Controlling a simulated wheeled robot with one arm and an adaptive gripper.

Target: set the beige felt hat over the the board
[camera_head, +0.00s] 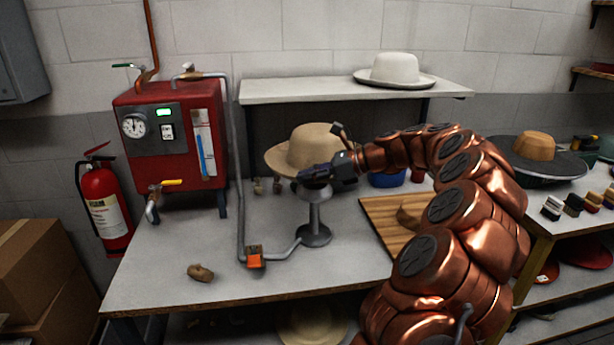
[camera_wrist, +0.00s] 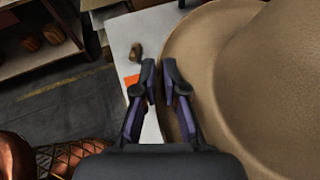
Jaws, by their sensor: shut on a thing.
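The beige felt hat (camera_head: 312,143) is above the worktable, over and behind the metal steam stand (camera_head: 314,232), crown up. My gripper (camera_head: 305,174) is shut on the near edge of its brim. In the wrist view the hat (camera_wrist: 275,75) fills the right side, with its brim edge at my fingertips (camera_wrist: 166,75). The striped wooden board (camera_head: 380,218) lies flat on the table, right of the stand, partly hidden by my arm. A brown rounded piece (camera_head: 409,215) rests on it. The hat is left of the board and apart from it.
A red boiler (camera_head: 172,150) stands at the left, with a pipe running to the stand. A white hat (camera_head: 393,70) sits on the shelf (camera_head: 300,91) behind. A small brown lump (camera_head: 200,273) lies front left. A tan hat on a dark disc (camera_head: 535,146) is at the right.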

